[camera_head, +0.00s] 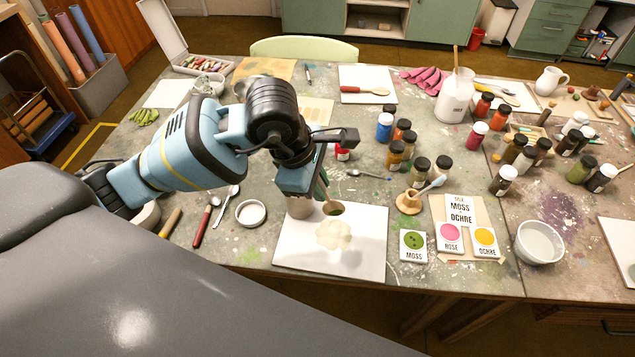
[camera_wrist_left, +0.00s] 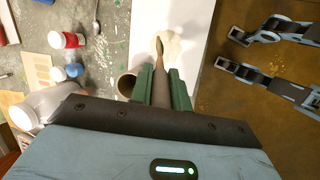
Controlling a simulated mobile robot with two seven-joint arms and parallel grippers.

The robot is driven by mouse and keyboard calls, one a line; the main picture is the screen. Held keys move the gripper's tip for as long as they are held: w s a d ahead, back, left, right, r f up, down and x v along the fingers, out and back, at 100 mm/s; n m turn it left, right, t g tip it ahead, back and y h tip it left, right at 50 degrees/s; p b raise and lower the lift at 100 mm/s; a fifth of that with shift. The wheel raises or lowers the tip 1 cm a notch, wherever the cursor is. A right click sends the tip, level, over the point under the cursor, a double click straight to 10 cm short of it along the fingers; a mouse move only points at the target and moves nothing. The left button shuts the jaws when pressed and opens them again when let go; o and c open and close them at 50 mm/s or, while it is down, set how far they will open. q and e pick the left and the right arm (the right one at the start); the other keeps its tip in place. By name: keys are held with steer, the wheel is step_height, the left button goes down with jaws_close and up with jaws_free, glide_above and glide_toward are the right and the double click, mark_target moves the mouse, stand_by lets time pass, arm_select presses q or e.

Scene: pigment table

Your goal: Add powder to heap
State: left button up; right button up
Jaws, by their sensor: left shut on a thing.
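My left gripper (camera_head: 319,190) is shut on the handle of a spoon-like tool (camera_wrist_left: 159,68); its green fingers (camera_wrist_left: 163,88) grip it in the left wrist view. The tool's small olive-brown end (camera_head: 334,208) is over the white board (camera_head: 370,258), just behind the pale cream powder heap (camera_head: 333,236). The heap also shows in the left wrist view (camera_wrist_left: 177,46), beyond the tool's end. I cannot tell whether the end touches the heap. A beige cup (camera_head: 299,208) stands beside the gripper, partly hidden by it.
Labelled moss (camera_head: 414,247), rose (camera_head: 449,238) and ochre (camera_head: 486,242) cards lie right of the board, below a recipe card (camera_head: 460,211). Several pigment jars (camera_head: 420,170) stand behind. A white bowl (camera_head: 539,242) is farther right. A small white dish (camera_head: 250,213) and spoons lie left.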

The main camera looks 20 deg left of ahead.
arm_select(q)
steer(key=shift+f, duration=0.1)
arm_select(e)
steer(key=shift+w, duration=0.1)
